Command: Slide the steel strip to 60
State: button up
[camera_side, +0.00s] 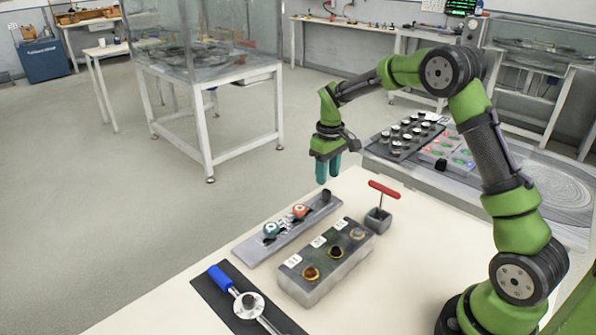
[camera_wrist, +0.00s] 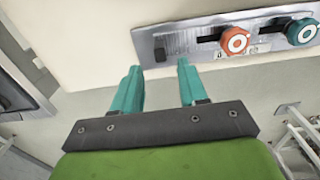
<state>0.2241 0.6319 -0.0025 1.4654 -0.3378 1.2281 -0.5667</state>
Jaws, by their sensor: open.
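A long grey metal strip (camera_side: 262,245) lies on the pale table, with a teal knob (camera_side: 271,230), an orange knob (camera_side: 300,211) and a dark block (camera_side: 326,195) along it. In the wrist view the strip (camera_wrist: 215,55) runs along the upper right, with the orange knob (camera_wrist: 234,40), the teal knob (camera_wrist: 301,32) and the dark block (camera_wrist: 160,48) at its left end. My gripper (camera_side: 328,170) is open and empty, above and apart from the block end. Its teal fingers (camera_wrist: 159,67) point toward that end in the wrist view. I cannot read a 60 mark.
A grey block with several round sockets and white labels (camera_side: 325,262) stands beside the strip. A red T-handle (camera_side: 384,190) rises from a small grey block behind it. A blue-handled tool (camera_side: 221,278) lies on a dark mat at the front.

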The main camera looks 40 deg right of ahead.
aim_at(327, 190)
notch_tip(327, 190, down, 6)
jog(key=shift+f, duration=0.15)
dwell(0.3)
grip_shut()
